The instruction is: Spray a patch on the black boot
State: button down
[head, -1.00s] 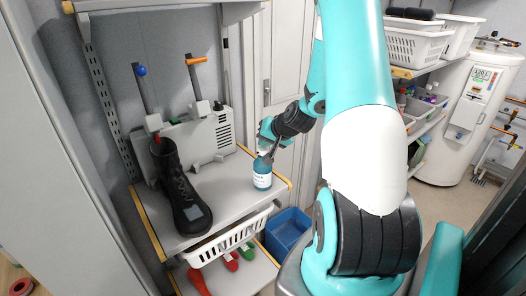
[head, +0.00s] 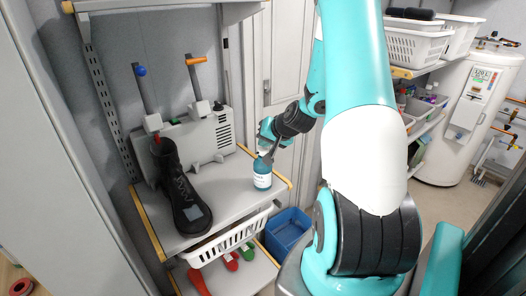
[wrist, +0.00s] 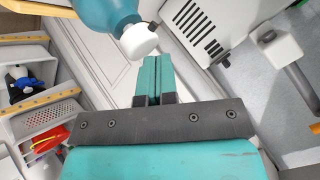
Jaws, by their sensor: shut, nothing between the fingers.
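The black boot (head: 176,185) stands on the grey shelf at the left in the head view, upright, with a pale grey patch (head: 193,213) on its toe. A teal spray bottle (head: 262,175) with a white label stands on the same shelf, right of the boot. In the wrist view the bottle (wrist: 105,12) shows at the top with its white cap (wrist: 139,41). My gripper (head: 264,155) is at the bottle's top in the head view. Its teal fingers (wrist: 153,75) are shut together with nothing between them, just beside the cap. Whether they touch it I cannot tell.
A grey boot dryer unit (head: 190,138) with upright posts stands behind the boot. A white basket (head: 225,243) and a blue bin (head: 288,230) are below the shelf. The shelf (head: 228,190) is clear between boot and bottle.

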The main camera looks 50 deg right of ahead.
jog(key=shift+f, duration=0.1)
jog(key=shift+f+b, duration=0.4)
jog(key=shift+b, duration=0.15)
jog(key=shift+r, duration=0.1)
jog(key=shift+r+p, duration=0.3)
jog(key=shift+r, duration=0.05)
dwell(0.3)
notch_tip(320, 180, up, 6)
jog(key=p, duration=0.4)
jog(key=shift+r, duration=0.1)
dwell(0.7)
